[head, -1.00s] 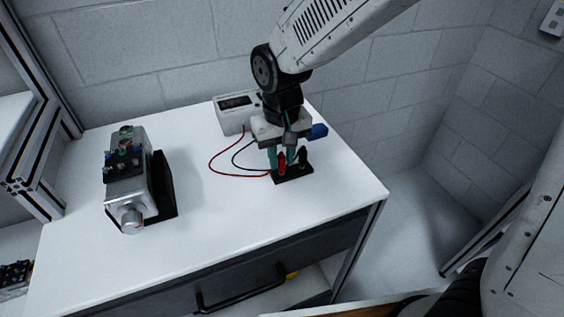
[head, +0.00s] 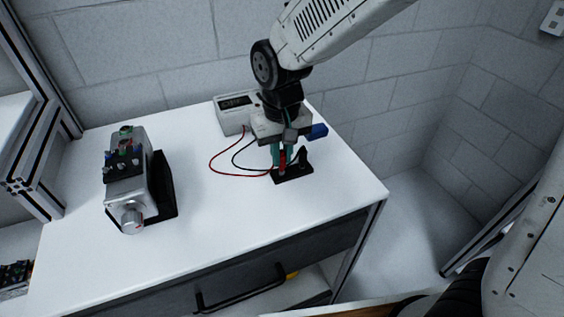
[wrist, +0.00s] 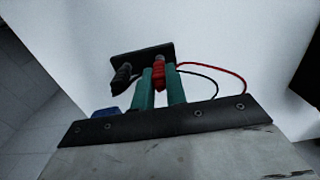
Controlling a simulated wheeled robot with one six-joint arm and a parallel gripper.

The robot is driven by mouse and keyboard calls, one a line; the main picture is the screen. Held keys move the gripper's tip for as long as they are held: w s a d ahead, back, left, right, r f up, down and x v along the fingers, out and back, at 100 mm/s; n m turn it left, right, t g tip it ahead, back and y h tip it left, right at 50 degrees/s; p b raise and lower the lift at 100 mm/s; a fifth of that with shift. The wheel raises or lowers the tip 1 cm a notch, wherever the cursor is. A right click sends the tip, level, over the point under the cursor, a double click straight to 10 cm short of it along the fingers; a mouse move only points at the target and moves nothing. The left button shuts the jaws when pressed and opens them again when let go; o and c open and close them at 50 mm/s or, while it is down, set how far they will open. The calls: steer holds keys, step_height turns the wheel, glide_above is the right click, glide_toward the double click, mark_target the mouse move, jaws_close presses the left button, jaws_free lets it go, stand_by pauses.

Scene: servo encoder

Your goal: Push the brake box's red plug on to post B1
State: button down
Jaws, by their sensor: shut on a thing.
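The red plug (wrist: 158,72) is between the green fingers of my gripper (wrist: 160,78) in the wrist view, with its red lead running off to the right. In the head view my gripper (head: 281,160) is shut on the red plug (head: 283,157) just over the black plug holder (head: 294,177). I cannot tell whether the plug is clear of the holder. The black plug (wrist: 121,76) stands beside it in the holder. The motor unit (head: 128,183) with several coloured posts (head: 123,152) on top lies at the left; I cannot read which post is B1.
The white brake box (head: 234,112) with a dark display stands at the back, its red lead (head: 222,173) and black lead looping over the white table. A blue thing (head: 317,131) is behind my gripper. The table between motor and leads is clear.

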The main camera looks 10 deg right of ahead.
steer(key=shift+r, duration=2.25)
